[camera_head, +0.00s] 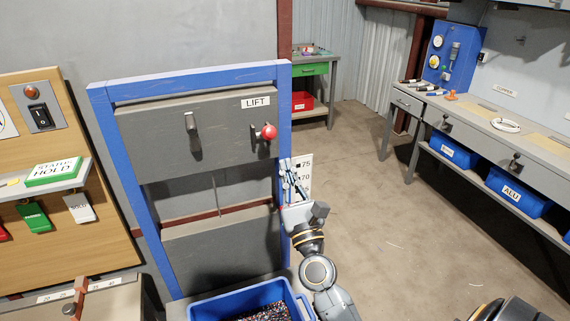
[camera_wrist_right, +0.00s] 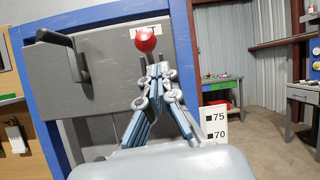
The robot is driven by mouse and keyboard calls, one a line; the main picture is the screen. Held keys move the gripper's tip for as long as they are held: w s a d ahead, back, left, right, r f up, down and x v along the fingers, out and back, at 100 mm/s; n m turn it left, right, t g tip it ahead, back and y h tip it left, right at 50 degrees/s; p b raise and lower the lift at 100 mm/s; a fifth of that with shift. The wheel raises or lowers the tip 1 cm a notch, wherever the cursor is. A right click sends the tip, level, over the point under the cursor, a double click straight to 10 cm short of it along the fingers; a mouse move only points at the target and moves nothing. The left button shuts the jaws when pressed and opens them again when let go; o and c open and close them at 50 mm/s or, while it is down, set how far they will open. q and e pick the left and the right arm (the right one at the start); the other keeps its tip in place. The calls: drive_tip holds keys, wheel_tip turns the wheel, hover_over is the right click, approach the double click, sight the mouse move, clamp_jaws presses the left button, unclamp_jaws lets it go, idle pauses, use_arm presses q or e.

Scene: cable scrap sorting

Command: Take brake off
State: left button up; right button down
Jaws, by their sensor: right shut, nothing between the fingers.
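A grey panel (camera_head: 215,150) in a blue frame (camera_head: 285,110) carries a dark lever handle (camera_head: 193,125) at its middle and a red ball knob (camera_head: 269,131) under a LIFT label (camera_head: 256,102). No part is labelled brake, so I cannot tell which one it is. In the wrist view the lever handle (camera_wrist_right: 58,42) sticks out at upper left, and the red knob (camera_wrist_right: 146,39) shows just above the fingertips. My right gripper (camera_head: 285,164) is shut and empty, below and right of the knob; its fingers (camera_wrist_right: 150,66) point up towards it. My left gripper is out of view.
A blue bin (camera_head: 299,295) of dark bits stands below the panel. A scale plate (camera_head: 304,165) marked 75 and 70 is beside my right gripper. A tag board (camera_head: 80,250) stands left. A workbench (camera_head: 470,120) is at right, with open floor between.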

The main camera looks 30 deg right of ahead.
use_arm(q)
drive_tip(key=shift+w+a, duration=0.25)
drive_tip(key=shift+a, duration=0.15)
use_arm(e)
drive_tip(key=shift+s+a+r, duration=0.15)
drive_tip(key=shift+s+a, duration=0.15)
drive_tip(key=shift+s, duration=0.3)
drive_tip(key=shift+s+a+r, duration=0.2)
drive_tip(key=shift+s+a, duration=0.05)
drive_tip(key=shift+s, duration=0.35)
drive_tip(key=shift+s+a+r, duration=0.15)
drive_tip(key=shift+s+a, duration=0.15)
drive_tip(key=shift+s, duration=0.3)
